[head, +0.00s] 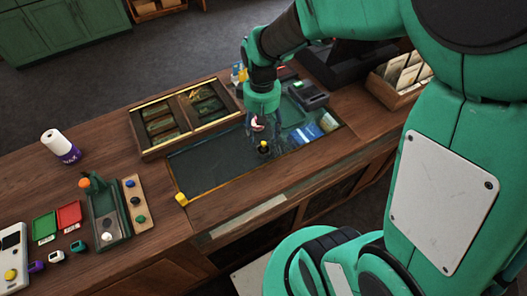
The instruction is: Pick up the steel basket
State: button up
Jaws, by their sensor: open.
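I cannot make out a steel basket in the head view; it may be hidden behind my arm or too small to tell. My gripper (263,133) is open and points down over the dark inset mat (205,166) in the wooden counter. A small black and yellow item (263,148) stands on the mat just below my gripper. A small pinkish-white thing (258,123) shows between the fingers; I cannot tell whether it is touched.
A wooden display case (162,124) lies behind the mat. Blue packets (305,134) and a dark device (308,94) are to the right.

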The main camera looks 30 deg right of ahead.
aim_at(264, 142)
jog(key=shift+f, duration=2.05)
jog(key=shift+b, duration=0.3)
jog(key=shift+s+d+f+b, duration=0.1)
jog(key=shift+f+b, duration=0.3)
jog(key=shift+f, duration=0.9)
jog(key=shift+d+f+b, duration=0.1)
jog(key=shift+f+b, duration=0.25)
jog(key=shift+f, duration=0.95)
jog(key=shift+c, duration=0.5)
jog(key=c, duration=1.2)
